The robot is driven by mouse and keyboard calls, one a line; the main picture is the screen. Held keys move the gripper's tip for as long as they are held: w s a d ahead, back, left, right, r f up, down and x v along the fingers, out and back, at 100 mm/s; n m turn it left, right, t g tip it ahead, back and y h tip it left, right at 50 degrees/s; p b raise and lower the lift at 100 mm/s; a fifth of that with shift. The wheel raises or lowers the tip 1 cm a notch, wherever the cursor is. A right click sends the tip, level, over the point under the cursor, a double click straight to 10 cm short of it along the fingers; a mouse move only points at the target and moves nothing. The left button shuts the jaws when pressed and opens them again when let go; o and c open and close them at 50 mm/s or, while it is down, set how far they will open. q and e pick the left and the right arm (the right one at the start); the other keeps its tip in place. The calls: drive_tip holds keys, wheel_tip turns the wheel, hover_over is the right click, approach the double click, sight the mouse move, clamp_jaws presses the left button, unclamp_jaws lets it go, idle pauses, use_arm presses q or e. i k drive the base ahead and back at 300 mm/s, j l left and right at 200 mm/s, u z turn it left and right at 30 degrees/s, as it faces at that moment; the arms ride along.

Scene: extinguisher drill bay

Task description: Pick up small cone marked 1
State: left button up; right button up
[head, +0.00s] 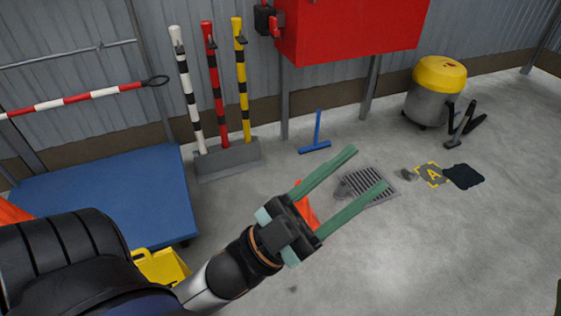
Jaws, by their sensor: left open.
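My left gripper (366,170) reaches in from the lower left with its two green fingers spread apart and nothing held at the tips. An orange object (305,204), perhaps a small cone, shows between the fingers near their base. Most of it is hidden behind the gripper, and I cannot see a number on it. Whether the fingers touch it cannot be told; it seems to lie on the floor beyond them. My right gripper is not in view.
A floor drain grate (369,187) lies past the fingertips. A blue platform (100,190), yellow object (160,266) and another orange thing (12,213) are left. Striped posts (218,90), a red cabinet (350,30) and a yellow-topped vacuum (437,90) stand behind.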

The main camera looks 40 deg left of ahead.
sight(303, 206)
drive_tip(key=i+u, duration=0.25)
drive_tip(key=u, duration=0.15)
drive_tip(key=i+u, duration=0.4)
drive_tip(key=i+l+u, duration=0.1)
drive_tip(key=u, duration=0.3)
drive_tip(key=i+l+u, duration=0.1)
drive_tip(key=i+u, duration=0.3)
drive_tip(key=i+l+u, duration=0.2)
drive_tip(key=i+u, duration=0.2)
